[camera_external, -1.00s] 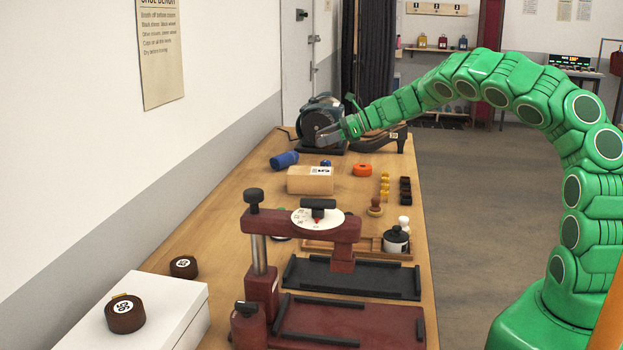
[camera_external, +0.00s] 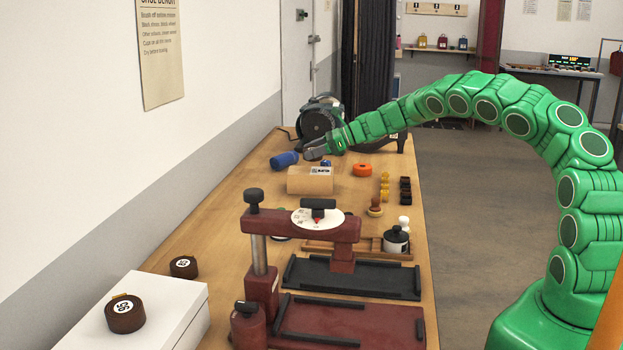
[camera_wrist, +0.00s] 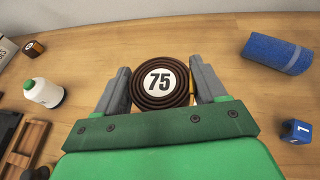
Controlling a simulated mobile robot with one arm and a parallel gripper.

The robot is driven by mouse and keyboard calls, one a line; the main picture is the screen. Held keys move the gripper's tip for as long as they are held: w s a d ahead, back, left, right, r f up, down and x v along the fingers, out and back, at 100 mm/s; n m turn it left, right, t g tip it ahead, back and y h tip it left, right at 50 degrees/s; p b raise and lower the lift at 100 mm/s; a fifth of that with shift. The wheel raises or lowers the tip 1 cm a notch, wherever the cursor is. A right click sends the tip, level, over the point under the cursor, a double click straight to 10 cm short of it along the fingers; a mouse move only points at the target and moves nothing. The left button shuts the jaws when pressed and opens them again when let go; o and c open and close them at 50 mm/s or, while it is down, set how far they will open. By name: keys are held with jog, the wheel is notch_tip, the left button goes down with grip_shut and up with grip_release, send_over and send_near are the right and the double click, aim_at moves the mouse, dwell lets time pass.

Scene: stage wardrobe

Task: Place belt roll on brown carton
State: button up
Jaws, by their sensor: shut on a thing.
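My gripper (camera_wrist: 159,87) is shut on a dark brown belt roll (camera_wrist: 159,80) with a round white label reading 75. The roll sits flat between the two grey fingers, label facing the wrist camera. In the external view my gripper (camera_external: 315,151) is just behind and above the tan-brown carton (camera_external: 310,180), which has a white label on top. The held roll cannot be made out clearly there. I cannot pick out the carton in the wrist view.
A blue roll (camera_external: 285,160) lies left of the carton, with a small blue cube (camera_external: 326,163) behind it. An orange ring (camera_external: 362,170) is to the right. A dark red press (camera_external: 300,228) stands in front. Other belt rolls are on a white box (camera_external: 126,314) and the table (camera_external: 184,266).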

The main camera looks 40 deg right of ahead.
aim_at(311, 171)
jog(key=shift+w+f, duration=0.2)
jog(key=shift+w+f, duration=0.1)
jog(key=shift+w+a+f, duration=0.1)
jog(key=shift+w+f, duration=0.05)
notch_tip(311, 171, down, 3)
jog(key=shift+f, duration=0.2)
jog(key=o, duration=1.1)
jog(key=v, duration=1.2)
